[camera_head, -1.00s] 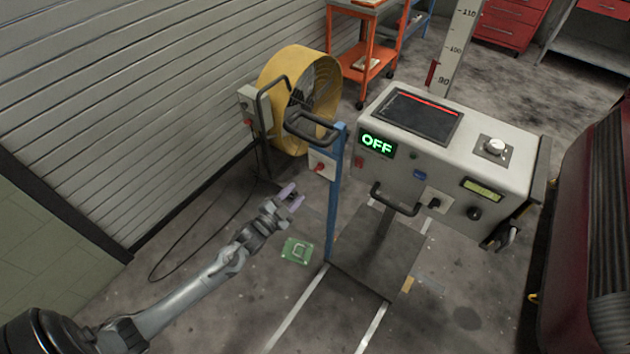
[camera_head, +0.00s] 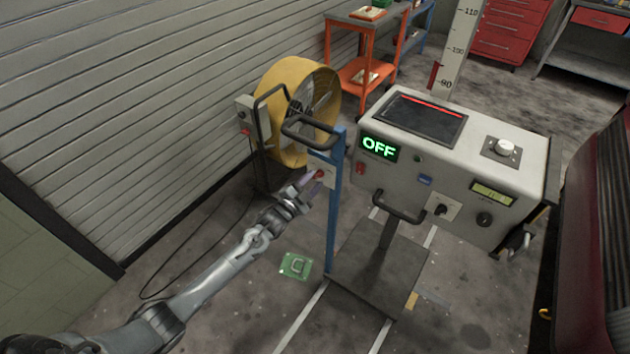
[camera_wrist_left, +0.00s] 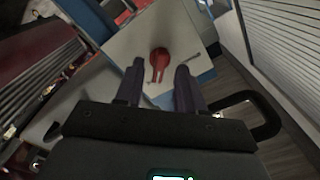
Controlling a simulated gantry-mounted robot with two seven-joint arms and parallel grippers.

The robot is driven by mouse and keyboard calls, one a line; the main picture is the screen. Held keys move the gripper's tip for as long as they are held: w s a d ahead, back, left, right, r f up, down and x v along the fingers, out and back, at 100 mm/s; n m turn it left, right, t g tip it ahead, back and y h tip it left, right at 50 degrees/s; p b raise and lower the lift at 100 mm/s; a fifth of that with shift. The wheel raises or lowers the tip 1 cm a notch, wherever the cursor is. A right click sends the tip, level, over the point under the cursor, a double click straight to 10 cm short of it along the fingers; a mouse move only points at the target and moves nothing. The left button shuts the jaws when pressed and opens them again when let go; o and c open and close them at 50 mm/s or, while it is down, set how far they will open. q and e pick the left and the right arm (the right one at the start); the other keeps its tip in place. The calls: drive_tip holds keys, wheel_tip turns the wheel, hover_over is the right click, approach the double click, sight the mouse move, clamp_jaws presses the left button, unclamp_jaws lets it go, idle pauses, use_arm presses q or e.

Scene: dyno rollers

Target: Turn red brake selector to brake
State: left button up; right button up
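The red brake selector (camera_wrist_left: 160,60) is a small red knob on a pale square plate (camera_wrist_left: 195,35), seen in the left wrist view just beyond my fingertips. In the head view the selector (camera_head: 320,174) shows small on the plate fixed to the blue post (camera_head: 334,215). My left gripper (camera_head: 308,187) is at the plate's left side in the head view. In the left wrist view my left gripper (camera_wrist_left: 158,80) has its two fingers apart, with the knob between and ahead of them. I cannot tell whether they touch it. My right gripper is not in view.
A black handle (camera_head: 310,133) tops the blue post. A yellow fan (camera_head: 275,85) stands behind it. The grey console (camera_head: 450,160) reads OFF and stands to the right, with a black handle (camera_head: 398,209) in front. A green floor plate (camera_head: 295,265) lies below my arm.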

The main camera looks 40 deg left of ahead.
use_arm(q)
drive_tip(key=shift+w, duration=0.95)
drive_tip(key=shift+c, duration=0.3)
clamp_jaws()
